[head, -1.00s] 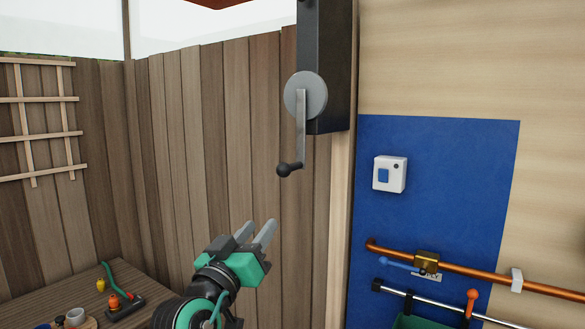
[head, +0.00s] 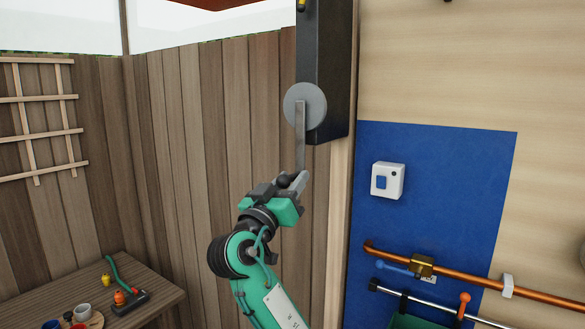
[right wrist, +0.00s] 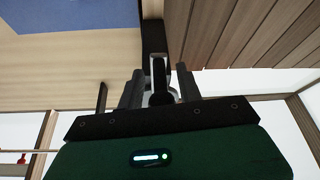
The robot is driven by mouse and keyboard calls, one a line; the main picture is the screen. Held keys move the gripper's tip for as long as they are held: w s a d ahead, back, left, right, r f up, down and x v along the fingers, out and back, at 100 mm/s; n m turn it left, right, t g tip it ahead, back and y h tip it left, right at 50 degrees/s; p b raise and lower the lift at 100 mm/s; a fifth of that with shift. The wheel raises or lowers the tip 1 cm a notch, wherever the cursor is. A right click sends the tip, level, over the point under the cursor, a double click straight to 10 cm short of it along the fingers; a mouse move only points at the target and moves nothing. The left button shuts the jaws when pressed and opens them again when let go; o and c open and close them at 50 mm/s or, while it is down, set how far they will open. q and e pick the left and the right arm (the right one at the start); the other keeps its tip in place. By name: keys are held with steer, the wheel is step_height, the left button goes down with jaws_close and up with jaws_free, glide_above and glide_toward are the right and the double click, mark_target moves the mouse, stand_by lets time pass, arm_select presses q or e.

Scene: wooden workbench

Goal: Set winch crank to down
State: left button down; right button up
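The winch crank is a grey disc (head: 305,106) on a tall black housing (head: 325,70), with a flat grey arm (head: 300,140) hanging almost straight down to a dark round knob. My right gripper (head: 291,182) is at the lower end of the crank arm and partly hides the knob. In the right wrist view the dark knob (right wrist: 161,98) sits between the two open fingers (right wrist: 160,90), with what looks like a small gap on each side. The crank arm (right wrist: 158,68) runs away from the knob there. My left gripper is not in view.
A blue panel (head: 430,210) to the right carries a white switch box (head: 387,181). A copper pipe (head: 460,278) with a brass valve (head: 423,265) runs below it. A wooden bench (head: 165,295) with small items is at lower left. A plank fence stands behind the arm.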

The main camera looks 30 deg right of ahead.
steer(key=shift+w+d+r, duration=0.25)
steer(key=shift+w+d, duration=0.05)
steer(key=shift+d, duration=0.25)
jaws_close()
steer(key=shift+s+n, duration=0.1)
steer(key=shift+n, duration=0.2)
